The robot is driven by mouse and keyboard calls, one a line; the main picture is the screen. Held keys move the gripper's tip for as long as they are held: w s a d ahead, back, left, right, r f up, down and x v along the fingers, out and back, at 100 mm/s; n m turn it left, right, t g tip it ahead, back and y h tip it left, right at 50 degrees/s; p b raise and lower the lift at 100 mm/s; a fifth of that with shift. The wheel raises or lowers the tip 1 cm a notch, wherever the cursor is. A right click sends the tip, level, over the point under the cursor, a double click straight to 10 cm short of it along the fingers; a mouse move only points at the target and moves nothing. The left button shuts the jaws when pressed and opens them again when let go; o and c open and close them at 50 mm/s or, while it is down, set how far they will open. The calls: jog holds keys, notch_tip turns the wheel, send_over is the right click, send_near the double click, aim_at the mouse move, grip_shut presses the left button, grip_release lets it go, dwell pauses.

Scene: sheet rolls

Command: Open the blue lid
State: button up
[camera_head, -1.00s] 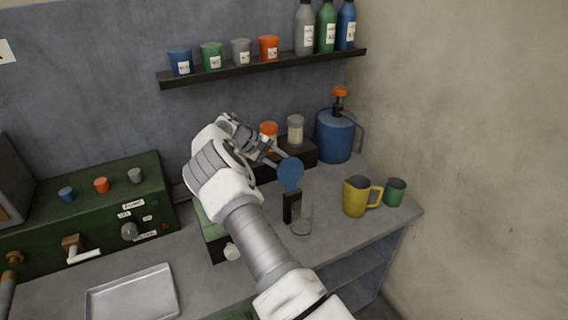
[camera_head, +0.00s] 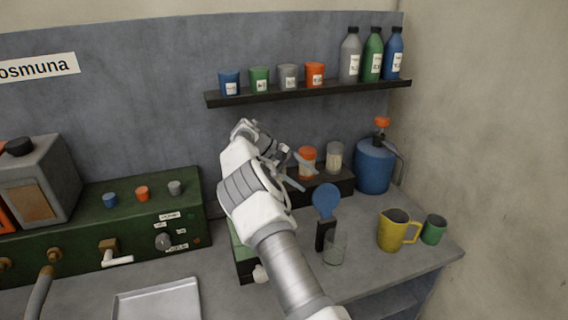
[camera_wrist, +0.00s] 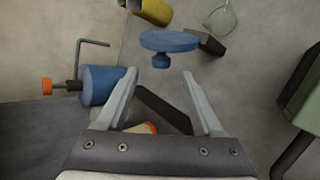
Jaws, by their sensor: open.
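The blue lid (camera_head: 326,200) is a round disc, seen raised and nearly face-on in the head view, at a black upright holder (camera_head: 325,235) beside a clear glass vessel (camera_head: 335,250). In the wrist view the blue lid (camera_wrist: 170,41) is seen almost edge-on, with a small blue knob (camera_wrist: 161,61) on the side towards me. My gripper (camera_head: 311,181) is up and left of the lid in the head view. In the wrist view my gripper (camera_wrist: 160,74) is open and empty, its fingertips short of the knob and either side of it. I see no contact.
A yellow jug (camera_head: 392,232) and green cup (camera_head: 433,229) stand to the right. A blue canister (camera_head: 374,166) with an orange top stands behind, near two jars on a dark block (camera_head: 327,188). A metal tray (camera_head: 158,302) lies at front left. A shelf (camera_head: 310,93) runs above.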

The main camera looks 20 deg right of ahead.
jog(key=p+v, duration=0.4)
jog(key=v, duration=0.5)
jog(key=shift+a+r, duration=0.25)
jog(key=shift+r, duration=0.05)
jog(key=shift+w, duration=0.1)
